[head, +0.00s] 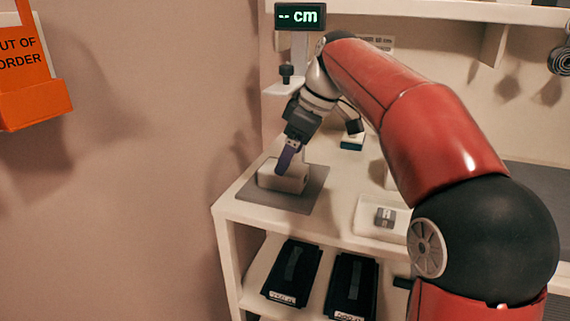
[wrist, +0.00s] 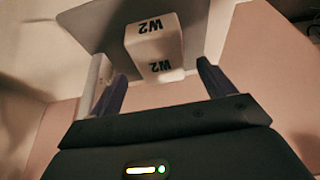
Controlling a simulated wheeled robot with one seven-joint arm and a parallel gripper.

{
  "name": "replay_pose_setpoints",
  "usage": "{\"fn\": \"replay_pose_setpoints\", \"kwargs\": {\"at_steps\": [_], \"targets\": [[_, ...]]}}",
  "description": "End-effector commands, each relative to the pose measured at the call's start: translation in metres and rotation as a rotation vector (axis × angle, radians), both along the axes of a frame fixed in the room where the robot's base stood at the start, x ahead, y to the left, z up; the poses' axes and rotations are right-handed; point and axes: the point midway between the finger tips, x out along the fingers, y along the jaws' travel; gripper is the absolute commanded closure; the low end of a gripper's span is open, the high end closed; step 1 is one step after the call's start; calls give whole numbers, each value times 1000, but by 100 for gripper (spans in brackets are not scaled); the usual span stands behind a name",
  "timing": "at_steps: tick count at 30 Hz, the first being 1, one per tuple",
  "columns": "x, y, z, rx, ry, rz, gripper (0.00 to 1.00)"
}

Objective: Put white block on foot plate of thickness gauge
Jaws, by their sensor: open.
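The white block (head: 280,180), marked W2, sits on the grey foot plate (head: 299,201) at the left end of the white bench. In the wrist view the block (wrist: 155,48) shows against the grey plate (wrist: 100,28). My gripper (head: 285,166) points down at the block from above. In the wrist view its two purple fingers (wrist: 162,70) are open, one to each side of the block, with a visible gap on both sides. My arm hides part of the gauge.
A white tray (head: 368,231) with a small grey item stands to the right on the bench. A small green-and-white block (head: 352,141) lies behind. An orange "out of order" box (head: 33,95) hangs on the left wall.

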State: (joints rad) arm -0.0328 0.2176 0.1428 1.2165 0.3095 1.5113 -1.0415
Motion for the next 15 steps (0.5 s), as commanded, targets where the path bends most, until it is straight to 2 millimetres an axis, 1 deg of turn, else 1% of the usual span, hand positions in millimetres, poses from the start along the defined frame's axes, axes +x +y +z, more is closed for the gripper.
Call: {"fn": "replay_pose_setpoints", "kwargs": {"at_steps": [1,3,9,12,15], "targets": [[-4,-14,0,-1,0,-8,18],[-10,-31,-1,0,0,-9,18],[-26,-74,0,0,0,-6,18],[-33,-91,0,0,1,-4,18],[-37,-103,0,0,1,-2,18]]}}
